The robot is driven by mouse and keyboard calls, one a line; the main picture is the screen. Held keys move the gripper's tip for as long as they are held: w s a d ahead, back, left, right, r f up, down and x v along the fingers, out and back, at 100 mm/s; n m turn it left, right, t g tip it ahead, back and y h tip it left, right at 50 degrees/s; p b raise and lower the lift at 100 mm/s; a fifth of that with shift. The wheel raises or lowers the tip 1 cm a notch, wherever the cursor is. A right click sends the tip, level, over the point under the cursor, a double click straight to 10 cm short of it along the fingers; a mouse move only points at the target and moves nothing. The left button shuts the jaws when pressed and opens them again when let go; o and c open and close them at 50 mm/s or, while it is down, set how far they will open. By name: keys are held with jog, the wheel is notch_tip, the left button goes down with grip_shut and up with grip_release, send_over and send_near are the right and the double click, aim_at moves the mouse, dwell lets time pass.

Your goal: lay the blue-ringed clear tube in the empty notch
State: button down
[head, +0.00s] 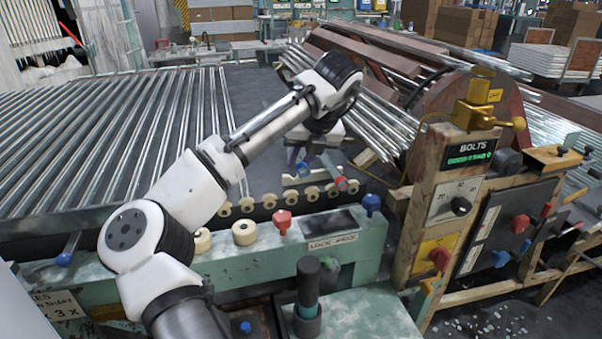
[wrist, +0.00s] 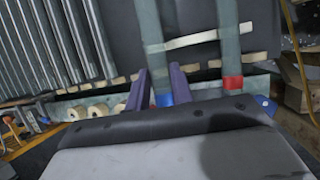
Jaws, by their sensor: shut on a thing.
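The blue-ringed clear tube (wrist: 153,40) runs upward from between my gripper's purple fingers in the wrist view. Its blue ring (wrist: 164,99) is low between them. My gripper (wrist: 160,78) is shut on the tube near the ringed end. In the head view my gripper (head: 300,155) is above the far side of the bench, behind the row of cream notched supports (head: 269,201). The held tube is mostly hidden there by my arm. A second clear tube with a red ring (wrist: 232,84) lies to the right, apart from my fingers. I cannot tell which notch is empty.
Many shiny tubes (head: 90,130) lie side by side on the bed at left. A pale strip (wrist: 195,38) crosses near the two clear tubes. A red knob (head: 282,222) and cream rollers (head: 244,233) stand on the green front rail. A control post (head: 455,200) rises at right.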

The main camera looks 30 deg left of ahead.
notch_tip(320, 180, down, 4)
jog(key=shift+f, duration=0.1)
jog(key=c, duration=1.2)
grip_release()
jog(key=shift+c, duration=0.2)
jog(key=v, duration=1.2)
